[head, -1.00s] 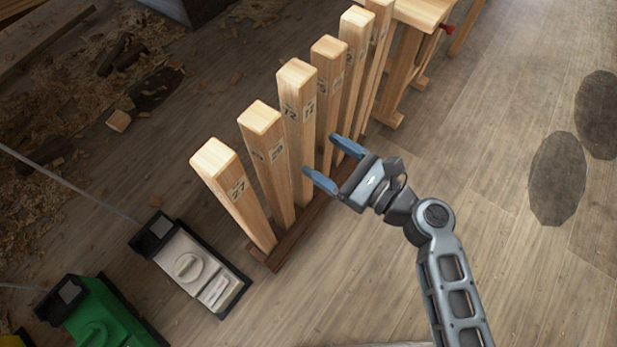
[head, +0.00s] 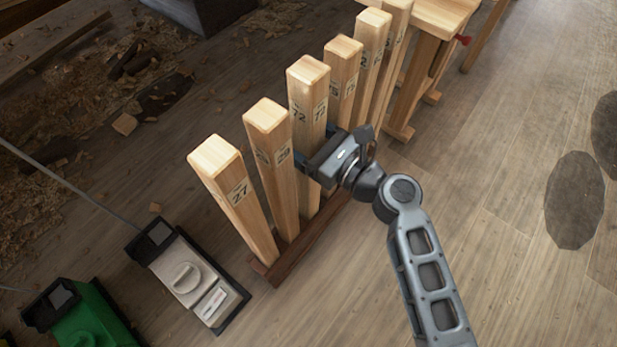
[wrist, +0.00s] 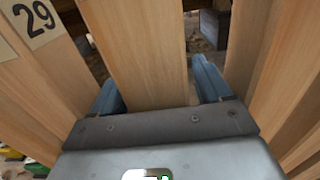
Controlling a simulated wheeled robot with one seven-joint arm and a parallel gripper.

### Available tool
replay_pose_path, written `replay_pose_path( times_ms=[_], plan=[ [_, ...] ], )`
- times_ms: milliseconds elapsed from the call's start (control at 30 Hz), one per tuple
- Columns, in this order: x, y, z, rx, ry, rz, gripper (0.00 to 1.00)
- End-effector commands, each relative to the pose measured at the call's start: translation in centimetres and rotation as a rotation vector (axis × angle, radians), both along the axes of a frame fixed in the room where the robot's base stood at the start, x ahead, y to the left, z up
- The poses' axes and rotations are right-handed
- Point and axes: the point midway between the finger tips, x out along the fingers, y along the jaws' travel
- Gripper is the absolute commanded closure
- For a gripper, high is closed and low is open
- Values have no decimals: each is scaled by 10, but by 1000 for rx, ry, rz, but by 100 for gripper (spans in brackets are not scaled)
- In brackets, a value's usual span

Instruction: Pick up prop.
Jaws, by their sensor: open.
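Several square wooden props stand upright in a row in a dark wooden base rack (head: 300,246). The nearest is marked 27 (head: 233,195), then one marked 29 (head: 272,165), then one marked 72 (head: 307,95). My gripper (head: 318,150) is at the prop marked 72, with its blue fingers partly hidden by the props. In the wrist view, the open blue fingers (wrist: 160,88) lie on either side of a prop (wrist: 140,50), and the prop marked 29 (wrist: 45,75) stands at the left. I cannot tell whether the fingers touch the wood.
A wooden bench (head: 430,50) with a red knob stands beyond the row. A white case (head: 188,275) and a green case (head: 88,325) lie on the floor at lower left. Wood shavings litter the upper left.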

Motion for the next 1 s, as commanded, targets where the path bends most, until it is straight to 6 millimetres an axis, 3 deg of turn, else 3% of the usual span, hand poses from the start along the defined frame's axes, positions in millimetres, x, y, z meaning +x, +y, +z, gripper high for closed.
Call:
replay_pose_path(
  times_ms=[133, 900, 1000],
  plan=[
    [0, 0, 0, 0, 0, 0, 24],
    [0, -1, 0, -1, -1, 0, 98],
    [0, -1, 0, -1, -1, 0, 100]
  ],
)
